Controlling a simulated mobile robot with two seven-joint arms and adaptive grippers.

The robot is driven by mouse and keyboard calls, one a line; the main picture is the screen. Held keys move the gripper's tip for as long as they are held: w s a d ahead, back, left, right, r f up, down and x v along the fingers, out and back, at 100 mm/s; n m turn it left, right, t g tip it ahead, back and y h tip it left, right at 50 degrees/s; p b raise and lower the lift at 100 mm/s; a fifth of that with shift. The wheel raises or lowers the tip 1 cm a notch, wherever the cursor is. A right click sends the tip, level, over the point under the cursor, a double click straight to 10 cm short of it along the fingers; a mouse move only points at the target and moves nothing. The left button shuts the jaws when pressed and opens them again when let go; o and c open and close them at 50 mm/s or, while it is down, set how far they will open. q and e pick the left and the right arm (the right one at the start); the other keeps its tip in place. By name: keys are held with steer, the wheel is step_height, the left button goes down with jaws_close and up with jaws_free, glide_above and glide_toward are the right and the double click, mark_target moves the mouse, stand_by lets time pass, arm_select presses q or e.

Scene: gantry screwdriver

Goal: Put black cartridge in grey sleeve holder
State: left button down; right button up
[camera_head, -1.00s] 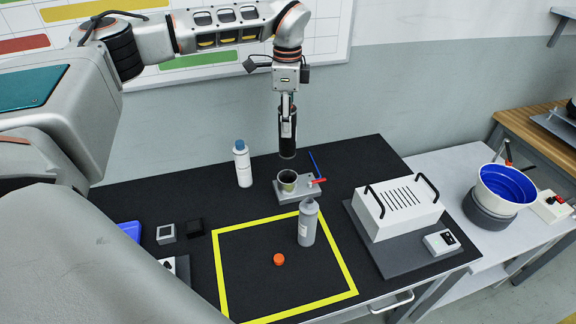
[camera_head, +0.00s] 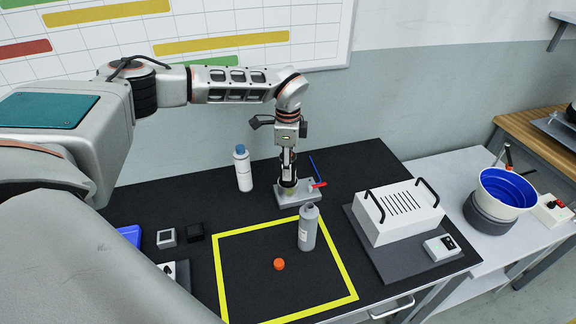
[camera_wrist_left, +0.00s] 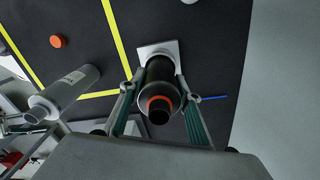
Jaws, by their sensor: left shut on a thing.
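My left gripper (camera_head: 288,172) points down over the grey sleeve holder (camera_head: 292,200) and is shut on the black cartridge. The black cartridge (camera_wrist_left: 157,72) shows in the left wrist view between the two fingers, with an orange ring near its top end. Its lower end is at the holder's round sleeve, and it looks upright. How deep it sits in the sleeve is hidden by the gripper and the cartridge itself. The holder's pale plate (camera_wrist_left: 148,50) shows beyond the cartridge in the wrist view.
A grey bottle (camera_head: 307,229) stands in front of the holder, close by. A white bottle with a blue cap (camera_head: 243,170) stands to the left. An orange cap (camera_head: 279,264) lies inside the yellow square. A white box with black handles (camera_head: 404,212) is at right.

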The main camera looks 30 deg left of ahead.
arm_select(q)
steer(key=c, duration=1.5)
jaws_free()
steer(key=shift+o, duration=0.2)
step_height(320, 180, up, 12)
steer(key=shift+r, duration=0.15)
